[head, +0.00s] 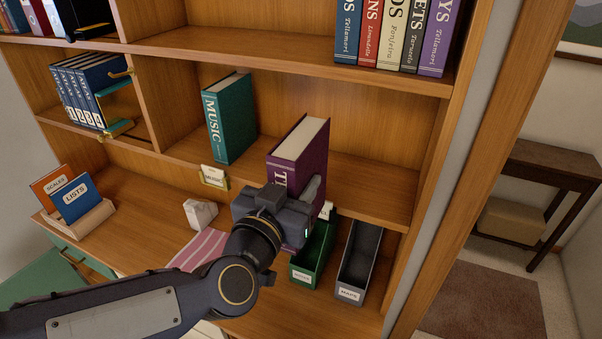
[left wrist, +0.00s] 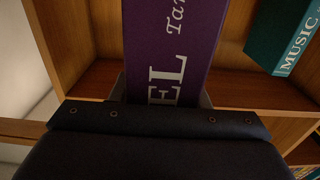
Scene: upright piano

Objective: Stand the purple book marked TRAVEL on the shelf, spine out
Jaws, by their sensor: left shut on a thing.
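The purple book (head: 300,150) is upright with its spine facing out, in front of or at the edge of the middle shelf (head: 370,190). My left gripper (head: 297,198) is shut on the purple book near the lower part of its spine. The gripper hides the book's lower end, so I cannot tell whether it touches the shelf. The left wrist view shows the purple spine (left wrist: 175,45) with the letters "EL" above the gripper. My right gripper is not in view.
A teal MUSIC book (head: 230,118) stands left of the purple book, with a gap between. A small label holder (head: 214,177) sits on the shelf edge below it. Green (head: 312,255) and dark (head: 359,262) bins stand below. The shelf right of the purple book is empty.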

